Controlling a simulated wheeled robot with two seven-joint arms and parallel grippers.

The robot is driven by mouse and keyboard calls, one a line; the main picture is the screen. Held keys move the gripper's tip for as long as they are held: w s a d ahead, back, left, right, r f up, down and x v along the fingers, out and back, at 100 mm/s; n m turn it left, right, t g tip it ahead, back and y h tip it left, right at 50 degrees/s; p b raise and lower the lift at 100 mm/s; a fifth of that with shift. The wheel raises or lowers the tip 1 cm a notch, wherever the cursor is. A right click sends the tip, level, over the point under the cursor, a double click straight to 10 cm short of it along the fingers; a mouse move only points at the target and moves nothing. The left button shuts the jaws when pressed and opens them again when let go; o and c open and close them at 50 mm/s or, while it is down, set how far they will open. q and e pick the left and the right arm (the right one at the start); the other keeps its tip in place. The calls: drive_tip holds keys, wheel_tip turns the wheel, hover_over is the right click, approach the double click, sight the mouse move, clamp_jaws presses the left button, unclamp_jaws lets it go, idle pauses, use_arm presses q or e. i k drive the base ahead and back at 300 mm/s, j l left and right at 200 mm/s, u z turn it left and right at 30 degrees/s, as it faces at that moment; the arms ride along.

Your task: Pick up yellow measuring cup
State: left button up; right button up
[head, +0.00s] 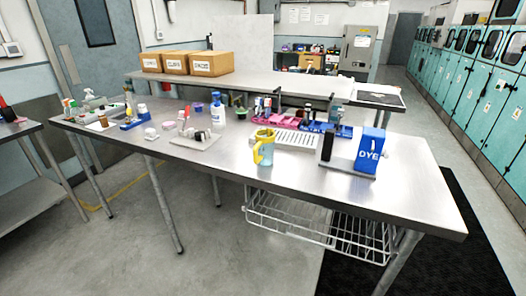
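A yellow measuring cup (263,147) stands upright on the steel table (230,165), near its front edge and about the middle of the head view. It has a yellow rim and handle and a pale bluish body. The handle is on its upper left side. Nothing touches it from the front. Neither my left gripper nor my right gripper shows in the head view.
A white rack (297,140) stands just behind the cup. A blue DYE box (369,151) is to the right. A grey tray (197,140) with small items is to the left. A wire basket (315,225) hangs under the table. The right table end is bare.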

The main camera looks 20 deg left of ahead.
sight(264, 150)
drive_tip(key=j+z, duration=0.4)
drive_tip(key=k+j+z, duration=0.1)
drive_tip(key=j+z, duration=0.35)
drive_tip(key=j, duration=0.15)
drive_tip(key=k+j+z, duration=0.15)
drive_tip(key=j+z, duration=0.25)
drive_tip(key=j, duration=0.15)
